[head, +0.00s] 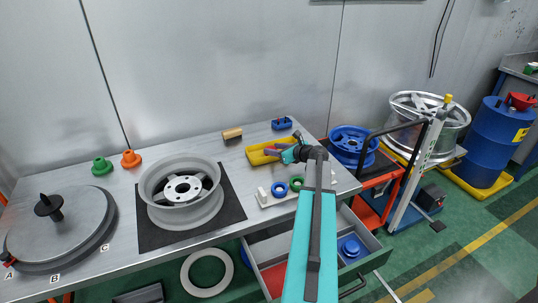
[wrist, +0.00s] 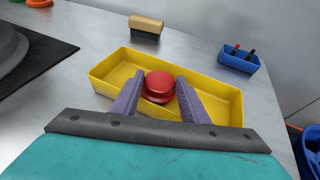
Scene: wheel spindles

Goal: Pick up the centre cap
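A red round cap (wrist: 160,85), which looks like the centre cap, lies in a yellow tray (wrist: 110,67) in the wrist view. My gripper (wrist: 160,80) is open, with its two purple-grey fingers reaching over the tray, one on each side of the cap. A small gap shows between the cap and each finger. In the head view the yellow tray (head: 254,158) is at the back right of the bench and my gripper (head: 288,155) is over its right part. The cap cannot be made out clearly there.
A wooden-backed brush (wrist: 146,25) and a blue bin with small tools (wrist: 239,62) stand behind the tray. A grey wheel (head: 181,192) sits on a black mat to the left. A rack with blue and green rings (head: 279,189) is in front. An open drawer (head: 362,236) juts out below.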

